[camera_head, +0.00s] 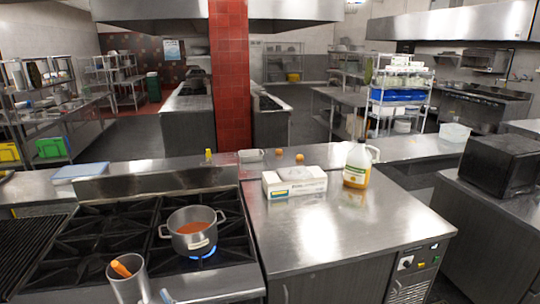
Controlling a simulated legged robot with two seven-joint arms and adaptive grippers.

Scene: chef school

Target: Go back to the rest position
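A steel pot (193,232) with orange-red contents stands on the gas stove (95,240), over a lit blue flame.
A steel counter (330,222) to the right of the stove holds a white box (294,182) and a yellow-labelled jug (357,165). Its front part is bare. A black oven (503,168) stands at the right. A red tiled pillar (229,75) rises behind.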

